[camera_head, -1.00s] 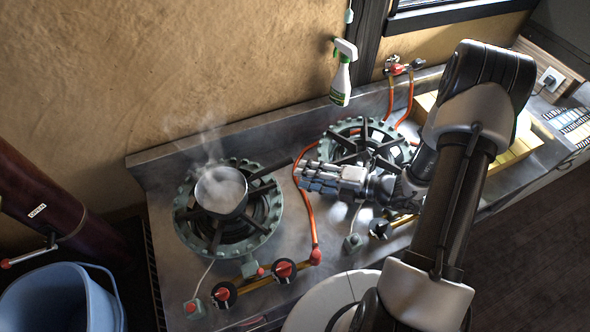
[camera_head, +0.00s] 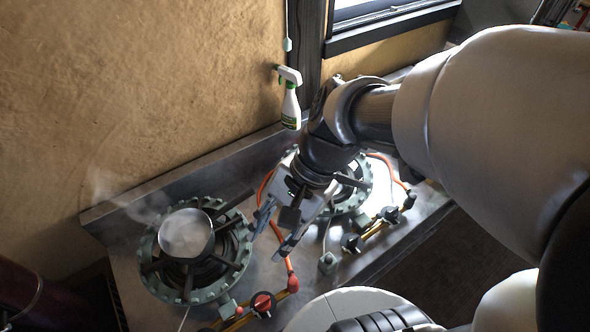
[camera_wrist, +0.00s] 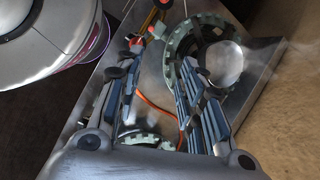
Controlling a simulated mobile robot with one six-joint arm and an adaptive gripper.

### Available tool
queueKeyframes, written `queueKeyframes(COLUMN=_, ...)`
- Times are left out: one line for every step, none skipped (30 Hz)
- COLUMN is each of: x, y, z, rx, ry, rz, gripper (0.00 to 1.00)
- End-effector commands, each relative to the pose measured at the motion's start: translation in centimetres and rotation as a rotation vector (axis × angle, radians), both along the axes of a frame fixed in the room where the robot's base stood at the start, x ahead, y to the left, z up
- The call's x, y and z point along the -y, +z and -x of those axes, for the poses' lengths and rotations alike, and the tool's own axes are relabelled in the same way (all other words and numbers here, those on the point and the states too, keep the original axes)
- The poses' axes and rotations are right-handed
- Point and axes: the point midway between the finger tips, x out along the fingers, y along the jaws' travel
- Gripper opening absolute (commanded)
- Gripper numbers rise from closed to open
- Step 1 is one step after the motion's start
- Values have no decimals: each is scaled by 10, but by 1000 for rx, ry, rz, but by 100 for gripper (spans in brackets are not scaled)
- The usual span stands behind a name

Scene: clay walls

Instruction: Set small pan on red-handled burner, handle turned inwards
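The small steaming pan (camera_head: 186,234) sits on the left burner (camera_head: 228,280), which has red knobs (camera_head: 263,303) at its front. Its dark handle (camera_head: 236,202) points to the upper right, towards the other burner. My gripper (camera_head: 268,228) is open and empty, pointing down between the two burners, just right of the pan. In the wrist view the pan (camera_wrist: 222,62) lies beyond the tip of the right-hand finger, and nothing is between the fingers (camera_wrist: 160,62). The pan's handle is partly hidden by that finger there.
The right burner (camera_head: 358,196) is partly hidden behind my arm. An orange hose (camera_head: 264,190) runs between the burners. A spray bottle (camera_head: 290,105) is at the wall behind. The steel counter (camera_head: 125,262) borders the left burner.

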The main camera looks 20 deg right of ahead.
Motion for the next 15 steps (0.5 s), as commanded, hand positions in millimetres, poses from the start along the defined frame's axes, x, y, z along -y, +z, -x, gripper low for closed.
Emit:
queueKeyframes(x=5, y=9, z=7, rx=95, ry=115, rz=68, gripper=36)
queueKeyframes(x=9, y=13, z=10, rx=144, ry=183, rz=110, gripper=36)
queueKeyframes(x=15, y=18, z=14, rx=209, ry=276, rz=166, gripper=36)
queueKeyframes(x=19, y=23, z=17, rx=255, ry=341, rz=208, gripper=36)
queueKeyframes(x=23, y=27, z=19, rx=301, ry=405, rz=251, gripper=36)
queueKeyframes(x=29, y=33, z=21, rx=356, ry=486, rz=306, gripper=36)
queueKeyframes(x=33, y=37, z=23, rx=394, ry=543, rz=346, gripper=36)
queueKeyframes(x=37, y=41, z=24, rx=428, ry=596, rz=383, gripper=36)
queueKeyframes(x=42, y=46, z=25, rx=470, ry=658, rz=429, gripper=36)
queueKeyframes(x=45, y=49, z=26, rx=497, ry=700, rz=461, gripper=36)
queueKeyframes(x=48, y=52, z=27, rx=519, ry=737, rz=490, gripper=36)
queueKeyframes(x=51, y=56, z=27, rx=544, ry=778, rz=522, gripper=36)
queueKeyframes(x=52, y=58, z=28, rx=560, ry=804, rz=543, gripper=36)
queueKeyframes(x=54, y=60, z=28, rx=572, ry=826, rz=561, gripper=36)
queueKeyframes(x=56, y=62, z=28, rx=585, ry=847, rz=577, gripper=36)
